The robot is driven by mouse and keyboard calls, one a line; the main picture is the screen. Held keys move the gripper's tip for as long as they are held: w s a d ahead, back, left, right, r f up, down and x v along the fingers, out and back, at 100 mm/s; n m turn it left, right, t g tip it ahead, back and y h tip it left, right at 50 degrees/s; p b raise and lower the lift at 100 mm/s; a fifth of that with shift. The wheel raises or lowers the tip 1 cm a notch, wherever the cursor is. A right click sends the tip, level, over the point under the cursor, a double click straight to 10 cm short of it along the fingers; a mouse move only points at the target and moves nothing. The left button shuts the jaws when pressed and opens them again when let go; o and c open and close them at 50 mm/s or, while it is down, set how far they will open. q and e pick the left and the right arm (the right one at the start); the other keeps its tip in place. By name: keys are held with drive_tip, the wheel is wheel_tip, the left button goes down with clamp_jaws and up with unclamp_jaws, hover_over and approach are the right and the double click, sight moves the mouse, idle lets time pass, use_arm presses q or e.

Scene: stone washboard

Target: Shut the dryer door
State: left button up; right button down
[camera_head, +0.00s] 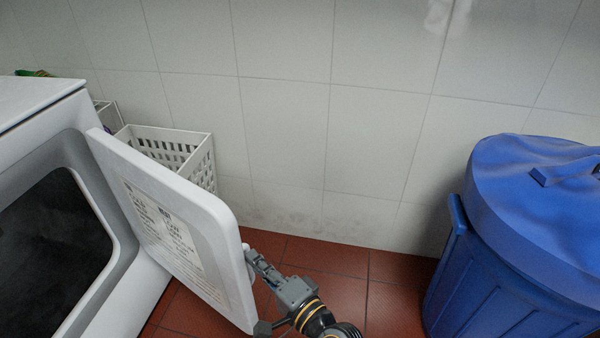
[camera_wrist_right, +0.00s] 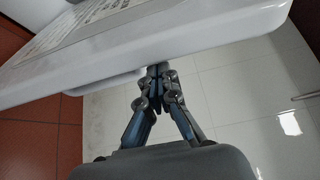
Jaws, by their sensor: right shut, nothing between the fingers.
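The white dryer (camera_head: 110,255) stands at the left with its dark drum opening (camera_head: 50,260) showing. Its white door (camera_head: 185,225) stands wide open, swung out to the right, with a printed label on its inner face. My right gripper (camera_head: 255,262) is at the door's free edge, on its outer side, with its fingertips partly hidden behind the door. In the right wrist view the door (camera_wrist_right: 200,38) spans the top, and the right gripper (camera_wrist_right: 158,72) is shut and empty, its tips at or very close to the door; contact is unclear. My left gripper is not in view.
A white perforated basket (camera_head: 170,150) stands behind the door by the tiled wall (camera_head: 290,130). A blue lidded bin (camera_head: 510,250) stands at the right. Red tiled floor (camera_head: 390,285) is clear between the door and the bin.

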use_arm(q)
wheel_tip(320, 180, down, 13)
drive_tip(key=p, duration=0.3)
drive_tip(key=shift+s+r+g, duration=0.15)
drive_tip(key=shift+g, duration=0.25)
use_arm(e)
drive_tip(key=s+a, duration=0.9)
drive_tip(key=s, duration=0.3)
drive_tip(key=shift+s+a, duration=0.15)
drive_tip(key=shift+a, duration=0.15)
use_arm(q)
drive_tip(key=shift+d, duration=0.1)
